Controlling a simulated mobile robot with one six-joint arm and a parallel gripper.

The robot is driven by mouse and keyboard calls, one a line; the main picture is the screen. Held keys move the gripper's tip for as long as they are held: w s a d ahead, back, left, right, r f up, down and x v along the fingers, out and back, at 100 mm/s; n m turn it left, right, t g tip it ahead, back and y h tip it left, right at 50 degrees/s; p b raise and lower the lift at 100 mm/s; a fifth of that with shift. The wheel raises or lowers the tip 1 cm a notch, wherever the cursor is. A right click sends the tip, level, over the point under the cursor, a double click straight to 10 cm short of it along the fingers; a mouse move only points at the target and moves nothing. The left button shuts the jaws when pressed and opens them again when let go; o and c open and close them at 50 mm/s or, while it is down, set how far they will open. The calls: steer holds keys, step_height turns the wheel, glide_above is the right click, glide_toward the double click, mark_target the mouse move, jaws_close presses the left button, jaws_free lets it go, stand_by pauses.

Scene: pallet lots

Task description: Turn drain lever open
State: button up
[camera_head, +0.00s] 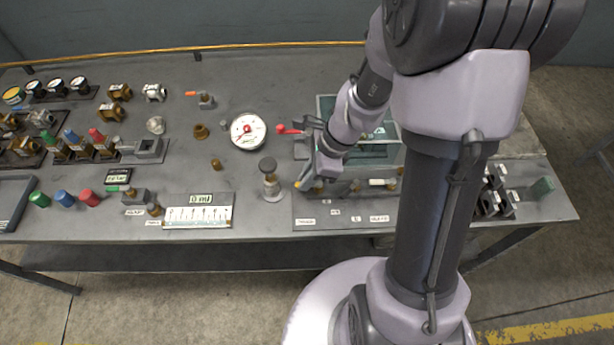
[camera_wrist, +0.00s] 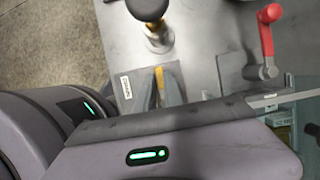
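A small lever with a yellow-orange tip (camera_head: 297,184) sits at the front left corner of the glass-walled tank rig. In the wrist view a yellow strip (camera_wrist: 160,78) shows between my grey fingertips, close against them. My gripper (camera_head: 310,175) reaches down to this corner from the right; its fingertips also show in the wrist view (camera_wrist: 162,88). Whether the fingers press on the lever is too small to tell. A second lever, with a red handle (camera_head: 290,129), stands behind, apart from the fingers; it also shows in the wrist view (camera_wrist: 267,32). The label lettering is unreadable.
The tank (camera_head: 385,150) is partly hidden by my arm. A plunger-like post with a dark round knob (camera_head: 268,166) stands close left of my gripper. A white gauge (camera_head: 248,131) and a display panel (camera_head: 198,212) lie farther left. Several fittings crowd the table's left side.

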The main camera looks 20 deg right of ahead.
jaws_close()
steer(key=n+g+p, duration=0.1)
steer(key=n, duration=0.1)
steer(key=s+n+g+p, duration=0.1)
steer(key=n, duration=0.2)
steer(key=shift+s+r+n+p, duration=0.2)
steer(key=shift+n+p, duration=0.1)
steer(key=shift+p, duration=0.1)
steer(key=n+g+p, duration=0.1)
steer(key=n, duration=0.1)
steer(key=s+n+g+p, duration=0.1)
steer(key=n, duration=0.2)
steer(key=shift+s+d+h+p, duration=0.15)
steer(key=shift+d+h+p, duration=0.05)
steer(key=shift+h+p, duration=0.2)
steer(key=n, duration=0.1)
steer(key=n+p, duration=0.1)
steer(key=n+g, duration=0.1)
steer(key=shift+s+d+f+n+h+p, duration=0.1)
steer(key=shift+s+d+n+h+p, duration=0.2)
steer(key=shift+d+n+h+p, duration=0.1)
steer(key=shift+s+d+n+g+h+p, duration=0.1)
steer(key=shift+d+n+g+h+p, duration=0.2)
steer(key=shift+n, duration=0.55)
steer(key=shift+s+n+g+h+p, duration=0.1)
steer(key=shift+n+h+p, duration=0.3)
steer(key=shift+n, duration=0.45)
steer(key=shift+f, duration=0.1)
steer(key=o, duration=0.7)
jaws_free()
